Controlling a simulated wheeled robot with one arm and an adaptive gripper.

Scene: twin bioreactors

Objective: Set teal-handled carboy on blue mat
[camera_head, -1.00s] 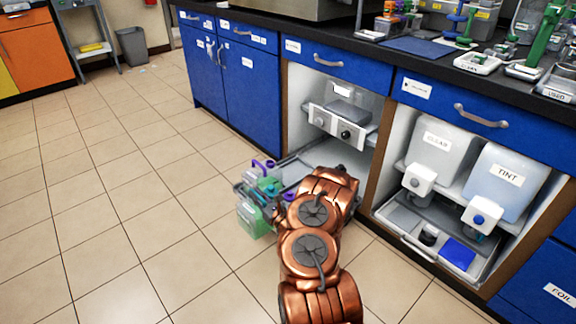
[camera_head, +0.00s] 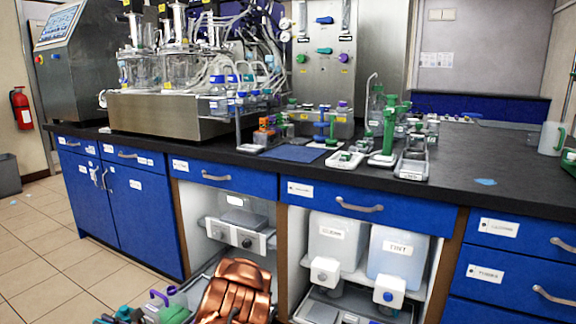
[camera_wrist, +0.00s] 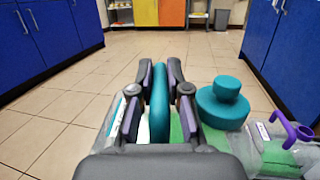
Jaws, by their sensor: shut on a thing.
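The teal handle (camera_wrist: 160,105) of the carboy stands between the fingers of my gripper (camera_wrist: 161,75) in the wrist view, and the gripper is shut on it. The carboy's round teal cap (camera_wrist: 222,104) is just right of the fingers. Green carboy body shows under and beside the fingers, mostly hidden. In the head view the teal cap (camera_head: 125,312) is low at the left edge of my copper arm, and the rest is cut off. The blue mat (camera_head: 292,152) lies flat on the black counter, its top bare.
A purple-handled carboy (camera_wrist: 290,132) stands close right of the held one. On the counter, bottle racks (camera_head: 280,132) stand behind the mat and a white tray (camera_head: 345,160) to its right. A steel bioreactor base (camera_head: 165,112) is at left. Open cabinet bays hold white containers (camera_head: 325,240).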

